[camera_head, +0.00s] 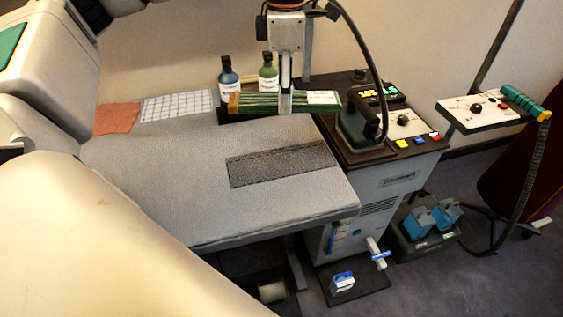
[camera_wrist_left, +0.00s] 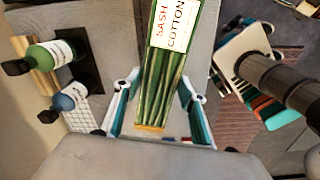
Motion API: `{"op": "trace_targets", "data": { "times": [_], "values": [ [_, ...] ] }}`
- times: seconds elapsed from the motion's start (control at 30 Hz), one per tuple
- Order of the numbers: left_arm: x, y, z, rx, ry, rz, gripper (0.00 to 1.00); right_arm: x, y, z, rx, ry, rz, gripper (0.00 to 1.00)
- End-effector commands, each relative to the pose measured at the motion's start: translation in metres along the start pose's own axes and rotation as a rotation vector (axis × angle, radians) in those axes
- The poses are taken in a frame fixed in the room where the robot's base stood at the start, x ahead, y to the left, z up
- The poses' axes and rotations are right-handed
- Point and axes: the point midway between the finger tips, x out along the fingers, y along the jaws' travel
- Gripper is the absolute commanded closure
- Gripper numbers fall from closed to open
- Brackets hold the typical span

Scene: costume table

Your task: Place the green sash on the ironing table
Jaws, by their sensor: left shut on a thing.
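The green sash (camera_head: 262,103) is a flat folded strip with green stripes, yellowish at one end and with a white label at the other. My left gripper (camera_head: 286,98) is shut on it near its middle and holds it over the back right part of the grey ironing table (camera_head: 180,185). In the left wrist view the sash (camera_wrist_left: 165,80) lies between the two fingers (camera_wrist_left: 160,112), its label reading "SASH COTTON". I cannot tell how high it is above the table. My right gripper is not in view.
A dark grey cloth strip (camera_head: 282,165) lies on the table's right part; orange (camera_head: 116,118) and checked (camera_head: 177,105) cloths lie at the back. Two bottles (camera_head: 228,75) (camera_head: 268,73) stand behind. A dark iron-like device (camera_head: 362,125) stands at the right. The table's middle is clear.

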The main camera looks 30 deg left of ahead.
Motion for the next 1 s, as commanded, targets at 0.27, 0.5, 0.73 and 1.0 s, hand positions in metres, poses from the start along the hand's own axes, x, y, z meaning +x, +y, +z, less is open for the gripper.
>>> {"op": "trace_targets", "data": {
  "times": [0.27,0.5,0.73,1.0],
  "values": [
    [-0.005,0.005,-0.006,-0.247,0.0,-0.012,0.81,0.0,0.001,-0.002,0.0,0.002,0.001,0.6],
    [0.046,0.004,-0.007,-0.251,0.003,-0.014,0.81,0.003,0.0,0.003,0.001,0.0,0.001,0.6],
    [0.102,0.003,-0.006,-0.25,0.002,-0.013,0.81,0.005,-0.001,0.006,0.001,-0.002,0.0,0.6],
    [0.143,0.003,-0.005,-0.249,-0.001,-0.01,0.81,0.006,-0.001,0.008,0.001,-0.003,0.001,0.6]
  ]
}}
